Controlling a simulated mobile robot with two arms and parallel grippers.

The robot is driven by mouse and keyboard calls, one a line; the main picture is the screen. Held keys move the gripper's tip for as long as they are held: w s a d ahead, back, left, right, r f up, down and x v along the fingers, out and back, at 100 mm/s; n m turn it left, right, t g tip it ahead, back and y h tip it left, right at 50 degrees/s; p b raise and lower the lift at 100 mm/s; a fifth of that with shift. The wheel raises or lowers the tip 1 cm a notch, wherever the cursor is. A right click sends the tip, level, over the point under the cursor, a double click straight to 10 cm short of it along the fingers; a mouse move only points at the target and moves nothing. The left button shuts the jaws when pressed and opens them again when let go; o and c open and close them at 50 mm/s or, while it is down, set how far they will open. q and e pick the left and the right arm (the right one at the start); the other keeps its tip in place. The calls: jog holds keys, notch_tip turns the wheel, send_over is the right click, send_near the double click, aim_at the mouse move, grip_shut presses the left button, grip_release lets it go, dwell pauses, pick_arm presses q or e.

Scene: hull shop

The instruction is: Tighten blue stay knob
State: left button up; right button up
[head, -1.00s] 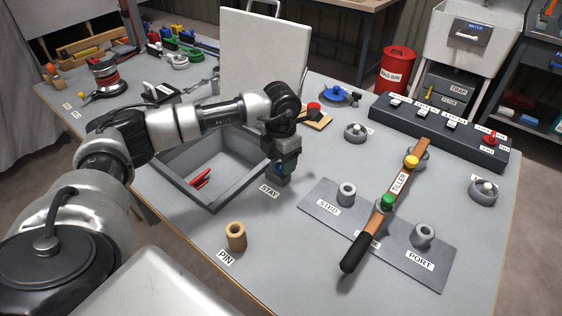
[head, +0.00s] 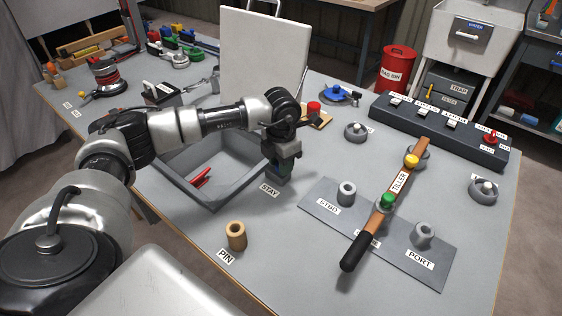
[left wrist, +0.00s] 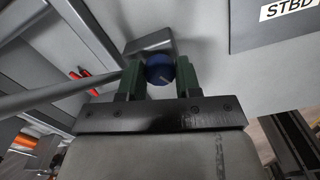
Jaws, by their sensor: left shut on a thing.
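The blue stay knob (left wrist: 160,72) shows in the left wrist view, with a pale line on its round face. It sits at a grey block (left wrist: 150,46) and between the two green fingers of my left gripper (left wrist: 159,80). My left gripper is shut on the knob. In the head view my left gripper (head: 279,170) points down at the STAY label (head: 268,190), beside the right corner of the grey open frame (head: 215,203). The knob is largely hidden there by the gripper. My right gripper is not in view.
A white upright panel (head: 263,55) stands behind the gripper. A tiller bar (head: 397,184) with green and yellow knobs lies to the right over a grey plate (head: 318,208). A tan PIN cylinder (head: 236,236) stands in front. A red object (head: 202,178) lies inside the frame.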

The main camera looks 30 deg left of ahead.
pick_arm(q)
jog(key=shift+m, duration=0.3)
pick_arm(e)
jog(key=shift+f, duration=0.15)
pick_arm(q)
jog(key=m+b, duration=0.1)
jog(key=m, duration=0.2)
jog(key=shift+b, duration=0.3)
jog(key=m+b, duration=0.1)
jog(key=m, duration=0.3)
jog(key=shift+m+b, duration=0.3)
jog(key=shift+b, duration=0.1)
jog(key=m+b, duration=0.1)
jog(key=m, duration=0.3)
jog(key=shift+b, duration=0.3)
jog(key=m+b, duration=0.1)
jog(key=m, duration=0.4)
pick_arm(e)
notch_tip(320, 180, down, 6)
pick_arm(q)
jog(key=shift+m+b, duration=0.35)
jog(key=shift+m, duration=0.95)
jog(key=shift+r+m+b, duration=0.1)
jog(key=shift+m+b, duration=0.65)
jog(key=shift+m, duration=1.35)
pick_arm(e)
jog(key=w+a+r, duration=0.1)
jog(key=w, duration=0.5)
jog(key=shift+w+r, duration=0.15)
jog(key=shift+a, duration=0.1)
